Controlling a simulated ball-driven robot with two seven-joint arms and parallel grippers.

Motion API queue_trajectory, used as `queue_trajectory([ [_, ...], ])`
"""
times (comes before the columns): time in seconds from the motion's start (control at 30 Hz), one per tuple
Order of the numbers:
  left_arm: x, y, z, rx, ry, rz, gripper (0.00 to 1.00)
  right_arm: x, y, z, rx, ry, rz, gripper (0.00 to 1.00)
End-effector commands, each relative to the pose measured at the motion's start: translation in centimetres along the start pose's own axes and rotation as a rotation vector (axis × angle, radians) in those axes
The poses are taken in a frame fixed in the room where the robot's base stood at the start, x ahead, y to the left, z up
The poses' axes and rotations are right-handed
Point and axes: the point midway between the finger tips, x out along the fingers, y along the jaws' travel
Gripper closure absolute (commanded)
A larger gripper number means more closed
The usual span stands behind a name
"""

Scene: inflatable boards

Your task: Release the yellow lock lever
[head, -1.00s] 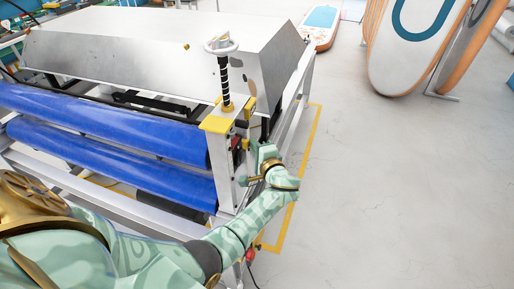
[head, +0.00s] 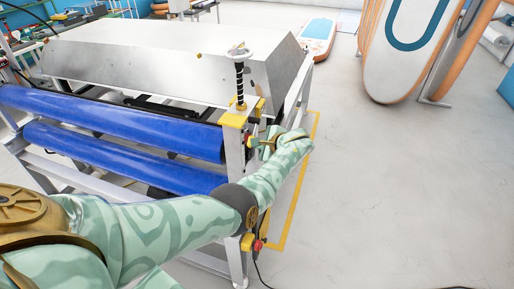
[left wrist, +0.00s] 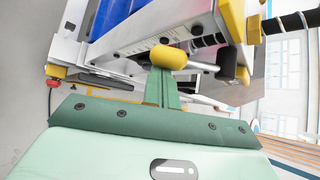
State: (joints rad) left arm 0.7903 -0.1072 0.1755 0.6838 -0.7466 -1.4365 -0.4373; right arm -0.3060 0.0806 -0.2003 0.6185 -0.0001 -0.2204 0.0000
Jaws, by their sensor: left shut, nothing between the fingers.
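The yellow lock lever shows in the left wrist view as a rounded yellow knob (left wrist: 168,57) on a grey metal rod, beside the machine's white end post. My left gripper (left wrist: 163,76) is shut and empty. Its green fingertips are right at the knob and overlap its lower edge in the picture; I cannot tell whether they touch. In the head view my left gripper (head: 266,143) is at the outer right side of the post, where my forearm hides part of it. My right gripper is not in view.
Blue rollers (head: 120,130) lie to the left. A red button (head: 258,245) sits low on the frame. Open floor (head: 400,190) lies to the right, with boards (head: 410,50) behind.

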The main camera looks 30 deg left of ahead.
Motion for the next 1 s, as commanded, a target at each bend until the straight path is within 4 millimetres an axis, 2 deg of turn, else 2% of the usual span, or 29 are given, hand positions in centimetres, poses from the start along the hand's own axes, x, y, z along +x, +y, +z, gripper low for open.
queue_trajectory([
  [0.1, -0.6, -0.5, 0.6, 0.074, 0.000, 0.080, 1.00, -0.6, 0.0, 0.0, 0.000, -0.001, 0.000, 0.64],
  [0.4, -1.4, -0.8, 1.5, 0.232, -0.002, 0.242, 1.00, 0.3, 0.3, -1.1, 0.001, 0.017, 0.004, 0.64],
  [0.67, -1.8, -1.0, 1.9, 0.286, -0.002, 0.299, 1.00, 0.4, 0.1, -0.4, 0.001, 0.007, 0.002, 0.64],
  [1.0, -2.1, -1.1, 2.2, 0.318, -0.003, 0.332, 1.00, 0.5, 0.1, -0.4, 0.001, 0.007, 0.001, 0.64],
])
